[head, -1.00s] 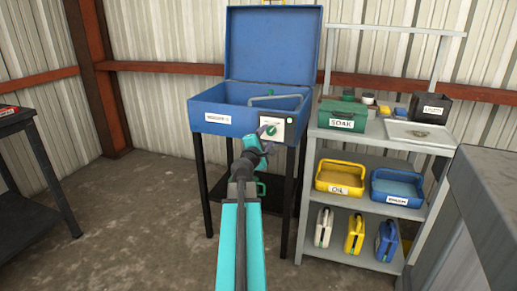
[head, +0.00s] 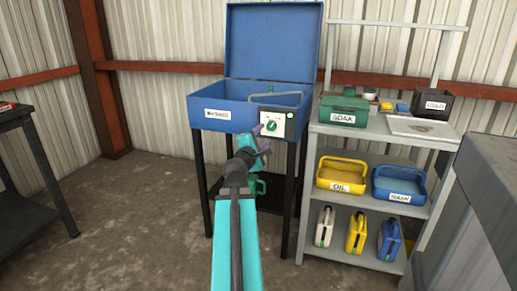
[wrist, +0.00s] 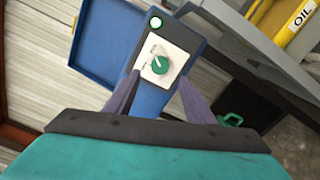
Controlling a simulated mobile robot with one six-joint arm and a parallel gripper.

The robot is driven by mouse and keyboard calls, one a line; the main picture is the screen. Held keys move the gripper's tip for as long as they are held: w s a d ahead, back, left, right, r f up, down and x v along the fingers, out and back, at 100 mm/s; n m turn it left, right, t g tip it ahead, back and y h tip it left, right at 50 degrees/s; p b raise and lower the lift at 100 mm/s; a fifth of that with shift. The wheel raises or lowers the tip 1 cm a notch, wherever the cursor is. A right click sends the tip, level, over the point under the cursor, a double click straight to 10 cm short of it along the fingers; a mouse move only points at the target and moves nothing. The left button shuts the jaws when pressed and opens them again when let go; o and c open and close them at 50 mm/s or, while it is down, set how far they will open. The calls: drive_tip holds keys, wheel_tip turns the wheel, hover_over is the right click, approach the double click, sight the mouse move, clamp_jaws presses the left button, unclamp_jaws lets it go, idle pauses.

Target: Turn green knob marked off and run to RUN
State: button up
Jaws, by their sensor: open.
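The green knob (head: 271,127) sits on a white plate (head: 264,117) at the right end of the blue washer's front. It also shows in the wrist view (wrist: 160,65), where its white plate has small marks too blurred to read. A round light (wrist: 155,22) beside the plate glows whitish green. My gripper (head: 259,142) is open and empty, just below and in front of the knob. In the wrist view its two purple fingers (wrist: 158,92) stand apart, pointing toward the plate, with the knob between and beyond their tips. They appear clear of the knob.
The blue washer (head: 215,110) has its lid raised. A grey shelf (head: 375,139) to the right holds a green SOAK box (head: 343,112), yellow OIL tray (head: 342,176), blue tray (head: 399,186) and small cans. A grey cabinet (head: 490,170) stands at front right. Floor at left is open.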

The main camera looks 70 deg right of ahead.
drive_tip(key=shift+a+f+b, duration=0.2)
drive_tip(key=shift+a+b, duration=1)
drive_tip(key=shift+b, duration=2.1)
drive_tip(key=a+b, duration=0.1)
drive_tip(key=b, duration=0.2)
drive_tip(key=shift+s+a, duration=0.1)
drive_tip(key=shift+a, duration=0.15)
drive_tip(key=shift+a+r+b, duration=0.1)
drive_tip(key=shift+a+b, duration=0.15)
drive_tip(key=shift+b, duration=0.4)
